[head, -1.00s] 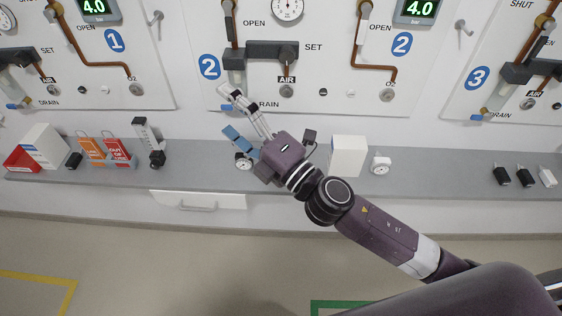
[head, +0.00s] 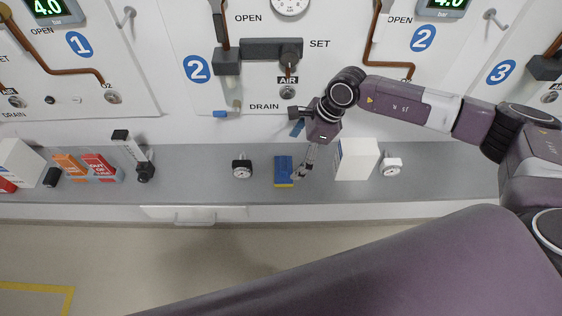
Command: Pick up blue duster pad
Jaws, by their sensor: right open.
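The blue duster pad (head: 282,168) lies on the grey ledge, with a yellow strip along its near edge. It is between a small black gauge and a white box. My right gripper (head: 302,172) points down toward the ledge. Its open fingers are at the pad's right edge in the picture and hold nothing. I cannot tell whether they touch the pad. My left gripper is not in view.
On the grey ledge (head: 215,185), the black gauge (head: 242,169) stands left of the pad. The white box (head: 357,159) and a white gauge (head: 391,166) stand to its right. Behind rises the panel with pipes and a grey valve block (head: 262,48). A drawer (head: 190,213) is below.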

